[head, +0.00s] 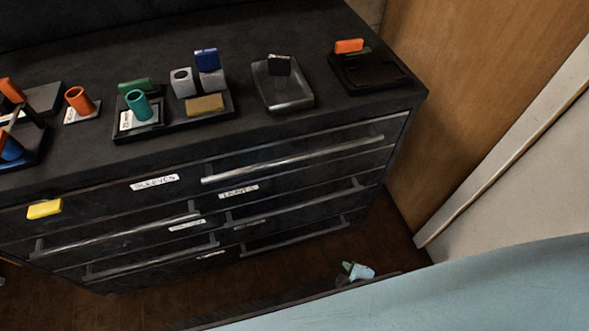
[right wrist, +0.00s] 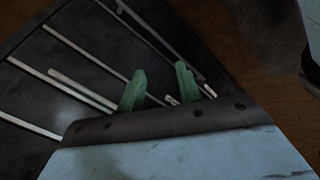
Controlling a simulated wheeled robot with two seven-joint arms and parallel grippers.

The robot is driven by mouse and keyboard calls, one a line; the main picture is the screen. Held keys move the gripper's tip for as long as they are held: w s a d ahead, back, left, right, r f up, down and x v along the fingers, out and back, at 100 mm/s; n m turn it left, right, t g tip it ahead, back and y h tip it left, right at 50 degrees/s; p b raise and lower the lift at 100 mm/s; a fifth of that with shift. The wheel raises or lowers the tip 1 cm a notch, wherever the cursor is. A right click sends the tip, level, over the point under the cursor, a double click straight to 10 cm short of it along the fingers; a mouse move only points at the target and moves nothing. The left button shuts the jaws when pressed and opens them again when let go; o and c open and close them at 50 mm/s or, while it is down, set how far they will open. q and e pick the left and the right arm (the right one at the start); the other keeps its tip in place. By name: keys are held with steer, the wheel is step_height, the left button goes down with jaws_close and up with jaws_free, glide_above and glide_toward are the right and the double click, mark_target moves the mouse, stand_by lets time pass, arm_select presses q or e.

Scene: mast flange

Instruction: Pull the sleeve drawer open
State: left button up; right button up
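The black chest of drawers (head: 120,220) fills the left and middle of the head view. A white label reading about "SLEEVES" (head: 155,182) is on its upper front. A long metal bar handle (head: 292,158) is to the right of that label. The drawer fronts look flush, so the sleeve drawer looks shut. My right gripper (head: 356,271) is low, beyond the chest's lower right front, apart from the handles. In the right wrist view its two green fingers (right wrist: 160,70) are spread with nothing visible between them. Bar handles (right wrist: 82,88) appear behind them. My left gripper is not in view.
Lower drawers have bar handles (head: 120,236) and smaller labels. A yellow block (head: 44,209) is at the front left. The top bears a teal cylinder (head: 139,105), an orange cylinder (head: 79,100) and dark trays (head: 368,70). A wooden panel (head: 450,90) stands right.

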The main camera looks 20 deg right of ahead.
steer(key=w+a+r+n+t+b, duration=0.3)
steer(key=w+a+r+t+b, duration=0.1)
steer(key=w+r, duration=0.3)
steer(key=n+t+b, duration=0.4)
steer(key=t+b, duration=0.1)
steer(key=t, duration=0.2)
glide_toward(298, 160)
steer(key=shift+y, duration=0.3)
steer(key=w, duration=1)
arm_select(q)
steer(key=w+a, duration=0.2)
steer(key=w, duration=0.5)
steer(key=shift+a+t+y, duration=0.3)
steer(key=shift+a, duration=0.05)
arm_select(e)
steer(key=shift+w, duration=0.35)
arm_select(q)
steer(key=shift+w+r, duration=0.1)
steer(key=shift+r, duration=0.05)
arm_select(e)
steer(key=shift+c, duration=0.2)
jaws_close()
